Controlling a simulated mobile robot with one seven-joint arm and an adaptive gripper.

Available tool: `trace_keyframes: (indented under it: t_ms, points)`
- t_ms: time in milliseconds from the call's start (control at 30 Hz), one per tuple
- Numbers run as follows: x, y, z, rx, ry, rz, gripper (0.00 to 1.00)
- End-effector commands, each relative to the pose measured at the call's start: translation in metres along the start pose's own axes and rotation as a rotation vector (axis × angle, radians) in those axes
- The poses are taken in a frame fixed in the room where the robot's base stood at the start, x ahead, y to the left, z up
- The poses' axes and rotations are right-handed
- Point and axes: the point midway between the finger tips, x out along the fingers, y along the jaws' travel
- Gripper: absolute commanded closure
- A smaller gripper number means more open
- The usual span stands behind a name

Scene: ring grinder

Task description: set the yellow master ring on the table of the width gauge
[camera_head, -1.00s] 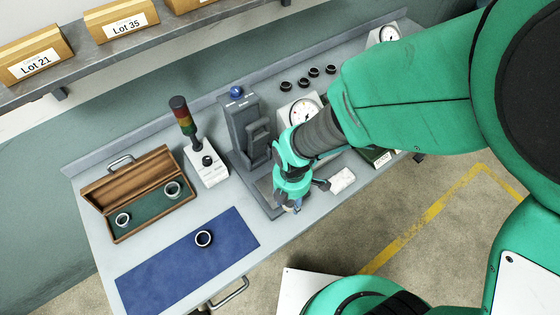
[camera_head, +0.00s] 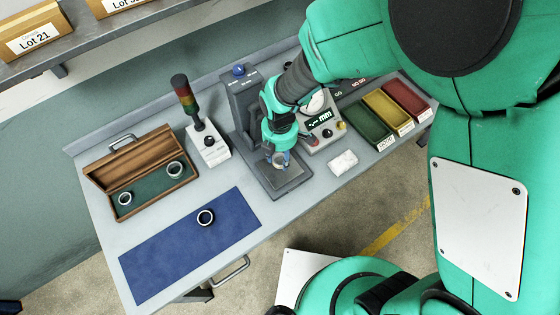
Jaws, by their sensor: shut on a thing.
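My gripper (camera_head: 279,160) points down over the grey table plate (camera_head: 292,184) of the width gauge (camera_head: 241,97), close in front of its upright column. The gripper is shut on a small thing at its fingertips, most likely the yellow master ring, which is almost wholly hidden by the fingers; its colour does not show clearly. I cannot tell whether it touches the plate. No yellow ring shows elsewhere.
A dark-rimmed ring (camera_head: 206,217) lies on the blue mat (camera_head: 155,263). A signal lamp (camera_head: 185,95) stands left of the gauge. A readout box (camera_head: 320,121), a white block (camera_head: 343,161) and green (camera_head: 367,128), yellow (camera_head: 387,110) and red (camera_head: 406,98) bins are to the right.

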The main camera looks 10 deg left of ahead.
Motion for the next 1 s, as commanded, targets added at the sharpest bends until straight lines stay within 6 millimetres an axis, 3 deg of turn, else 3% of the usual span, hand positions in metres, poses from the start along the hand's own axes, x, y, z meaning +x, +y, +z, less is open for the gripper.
trace_keyframes:
  t_ms: [400, 867, 900, 1000]
  points:
    - [0.034, 0.0, 0.0, 0.0, 0.0, -0.002, 0.9]
    - [0.038, 0.0, 0.0, 0.0, 0.0, 0.0, 0.9]
    - [0.038, 0.0, 0.0, 0.0, 0.0, 0.0, 0.57]
    - [0.038, 0.0, 0.0, 0.0, 0.0, 0.0, 0.42]
